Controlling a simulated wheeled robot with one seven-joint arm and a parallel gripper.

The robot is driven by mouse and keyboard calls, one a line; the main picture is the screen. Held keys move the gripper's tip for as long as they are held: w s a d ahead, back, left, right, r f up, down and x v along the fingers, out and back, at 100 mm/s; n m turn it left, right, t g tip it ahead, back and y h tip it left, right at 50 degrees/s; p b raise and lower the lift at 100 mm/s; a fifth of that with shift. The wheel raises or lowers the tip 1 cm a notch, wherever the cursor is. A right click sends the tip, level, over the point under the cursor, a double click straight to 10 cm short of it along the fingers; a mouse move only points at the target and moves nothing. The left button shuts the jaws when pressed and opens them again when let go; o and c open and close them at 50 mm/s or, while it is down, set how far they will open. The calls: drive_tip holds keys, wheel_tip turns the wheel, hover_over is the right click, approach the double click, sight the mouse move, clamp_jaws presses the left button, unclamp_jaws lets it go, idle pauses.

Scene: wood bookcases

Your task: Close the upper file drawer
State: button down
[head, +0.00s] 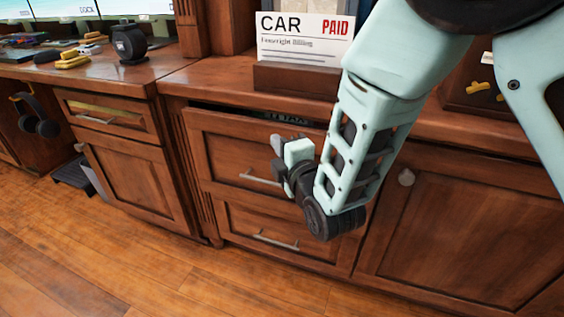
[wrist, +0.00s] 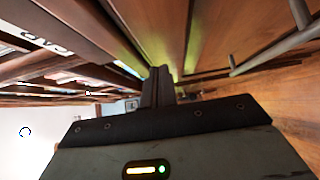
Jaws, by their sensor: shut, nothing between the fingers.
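The upper file drawer (head: 225,152) is a brown wood drawer with a raised panel and a silver bar handle (head: 262,179). It stands slightly open in the head view, with a dark gap and some file tops (head: 285,118) along its top edge. My gripper (head: 279,144) is in front of the right part of this drawer, near its upper edge. Its fingers are together and empty, and they also show in the wrist view (wrist: 158,86). My forearm hides the drawer's right end. I cannot tell whether the fingers touch the front.
A closed lower drawer (head: 275,235) with a bar handle is below. A cabinet door (head: 465,235) with a round knob (head: 406,177) is at right. A paper sign (head: 303,40) stands on the counter. A desk with a drawer (head: 110,112) is at left. The wooden floor is clear.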

drive_tip(key=shift+w+d, duration=0.25)
drive_tip(key=shift+w, duration=0.55)
